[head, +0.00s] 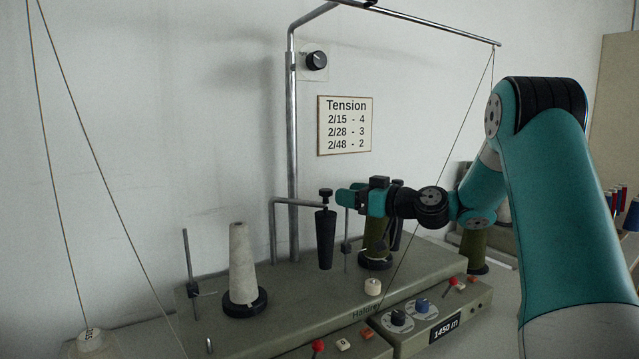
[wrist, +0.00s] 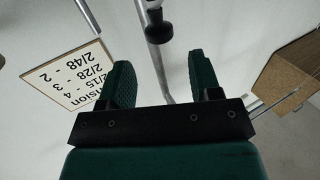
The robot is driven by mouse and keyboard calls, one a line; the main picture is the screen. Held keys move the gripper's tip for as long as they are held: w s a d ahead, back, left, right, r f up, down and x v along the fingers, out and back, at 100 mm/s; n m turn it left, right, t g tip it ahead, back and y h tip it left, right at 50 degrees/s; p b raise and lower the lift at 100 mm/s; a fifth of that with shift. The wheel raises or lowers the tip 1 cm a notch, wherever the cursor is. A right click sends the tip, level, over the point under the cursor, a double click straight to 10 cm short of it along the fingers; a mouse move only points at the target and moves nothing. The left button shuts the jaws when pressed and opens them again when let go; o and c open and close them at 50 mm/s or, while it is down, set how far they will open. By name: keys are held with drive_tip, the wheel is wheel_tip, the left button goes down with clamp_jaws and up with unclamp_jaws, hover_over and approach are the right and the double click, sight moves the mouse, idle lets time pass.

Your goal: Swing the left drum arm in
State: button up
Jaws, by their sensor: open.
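The left drum arm (head: 296,201) is a bent grey rod rising from the machine deck. My gripper (head: 343,197) is open and empty, just to the right of the knob in the head view; I see no clear contact. In the wrist view its two green fingers (wrist: 162,75) are spread apart, and a black knob (wrist: 158,27) shows beyond them, roughly between them. A second dark drum (head: 397,238) is partly hidden behind my wrist.
A cream cone (head: 243,262) stands at left and an olive cone (head: 376,240) sits behind my arm. A tall chrome post (head: 293,150) rises behind the drum arm. A thread crosses in front of the deck. Dials (head: 398,318) and red-topped levers line the front.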

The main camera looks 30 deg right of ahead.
drive_tip(key=p+x, duration=0.2)
drive_tip(key=x, duration=0.7)
drive_tip(key=shift+s, duration=0.1)
clamp_jaws()
drive_tip(key=shift+f, duration=0.1)
drive_tip(key=shift+s, duration=0.1)
